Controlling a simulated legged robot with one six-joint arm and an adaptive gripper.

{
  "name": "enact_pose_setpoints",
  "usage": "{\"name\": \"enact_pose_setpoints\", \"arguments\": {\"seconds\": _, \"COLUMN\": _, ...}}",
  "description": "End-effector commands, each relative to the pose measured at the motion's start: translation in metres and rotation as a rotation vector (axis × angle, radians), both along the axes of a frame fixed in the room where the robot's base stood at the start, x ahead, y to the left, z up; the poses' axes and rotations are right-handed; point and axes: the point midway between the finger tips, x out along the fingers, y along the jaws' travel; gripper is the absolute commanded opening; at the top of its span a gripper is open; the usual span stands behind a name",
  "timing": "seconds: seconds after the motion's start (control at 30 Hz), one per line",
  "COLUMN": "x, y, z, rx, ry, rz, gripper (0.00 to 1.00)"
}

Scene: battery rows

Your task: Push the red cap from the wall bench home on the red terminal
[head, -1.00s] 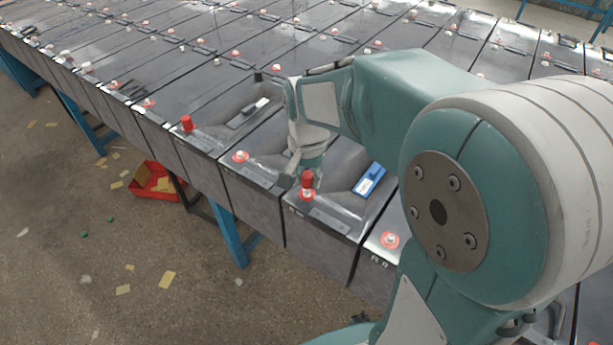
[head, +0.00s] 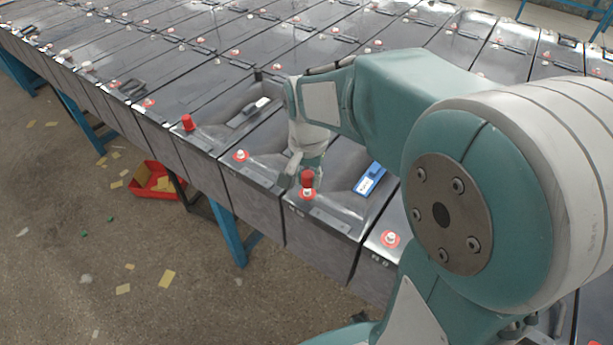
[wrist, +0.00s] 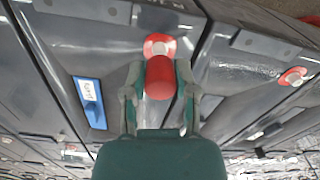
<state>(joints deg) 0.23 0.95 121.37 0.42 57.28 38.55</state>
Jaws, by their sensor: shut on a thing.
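My gripper (wrist: 160,97) is shut on the red cap (wrist: 160,77), with a finger on each side of it. In the head view the red cap (head: 307,179) stands over the red-ringed terminal (head: 307,194) at the front of a black battery. A strip of pale post shows between the cap and the red ring, so the cap is not flush with the ring. In the wrist view the red terminal ring (wrist: 159,45) shows just beyond the cap's end. Whether the cap touches the post is hard to tell.
Another red cap (head: 188,122) stands on a battery further left. Bare red-ringed terminals lie at the left (head: 240,156) and right (head: 390,239). A blue labelled piece (head: 370,178) lies on the same battery. A red bin (head: 152,184) is on the floor.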

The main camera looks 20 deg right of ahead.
Motion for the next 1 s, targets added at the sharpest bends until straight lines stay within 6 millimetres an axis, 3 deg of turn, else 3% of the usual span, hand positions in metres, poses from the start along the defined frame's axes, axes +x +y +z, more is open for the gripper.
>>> {"name": "enact_pose_setpoints", "arguments": {"seconds": 1.0, "x": 0.0, "y": 0.0, "z": -0.012, "rx": 0.0, "ry": 0.0, "rz": 0.0, "gripper": 0.17}}
